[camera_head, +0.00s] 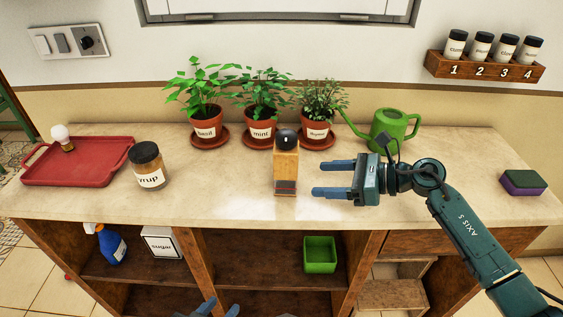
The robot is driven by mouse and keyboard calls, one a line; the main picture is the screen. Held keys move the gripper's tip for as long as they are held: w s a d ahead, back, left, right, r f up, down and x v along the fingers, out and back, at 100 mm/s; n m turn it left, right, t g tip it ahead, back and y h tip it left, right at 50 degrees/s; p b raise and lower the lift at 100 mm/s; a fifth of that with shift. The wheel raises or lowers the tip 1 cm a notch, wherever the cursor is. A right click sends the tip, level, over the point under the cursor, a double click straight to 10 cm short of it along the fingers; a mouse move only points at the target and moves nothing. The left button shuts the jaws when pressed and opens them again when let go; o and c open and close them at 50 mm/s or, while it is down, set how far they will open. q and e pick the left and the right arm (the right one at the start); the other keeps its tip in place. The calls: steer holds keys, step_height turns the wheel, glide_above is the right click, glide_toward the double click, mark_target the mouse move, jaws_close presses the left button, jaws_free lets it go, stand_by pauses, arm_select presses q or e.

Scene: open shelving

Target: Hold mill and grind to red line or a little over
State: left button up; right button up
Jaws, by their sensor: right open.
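The mill (286,166) stands upright on the counter, a pale wooden block with a round black top. A red line (285,188) crosses a darker band low on its front. My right gripper (318,180) is open just to the right of the mill, its two fingers pointing left toward it. The fingertips are apart from the mill and nothing is between them. My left gripper (220,307) shows only as two separated fingertips at the bottom edge, in front of the lower shelf. The rest of it is out of frame.
Potted plants (263,95) stand behind the mill, with a green watering can (390,128) to their right. A syrup jar (148,168) and a red tray (78,163) are at left. A sponge (523,183) lies far right.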

mark_target(295, 179)
steer(key=x, duration=0.5)
steer(key=shift+b+x, duration=0.8)
steer(key=shift+x, duration=0.35)
steer(key=shift+w+a+f, duration=0.1)
steer(key=shift+a+f, duration=0.1)
steer(key=shift+a, duration=0.05)
arm_select(q)
steer(key=shift+w+f+b, duration=0.1)
steer(key=shift+f+b, duration=0.2)
steer(key=shift+f, duration=0.25)
arm_select(e)
steer(key=shift+w+a, duration=0.15)
steer(key=shift+a, duration=0.3)
steer(key=shift+c, duration=0.2)
arm_select(q)
steer(key=shift+d+f, duration=0.1)
steer(key=shift+f, duration=0.05)
arm_select(e)
steer(key=c, duration=0.6)
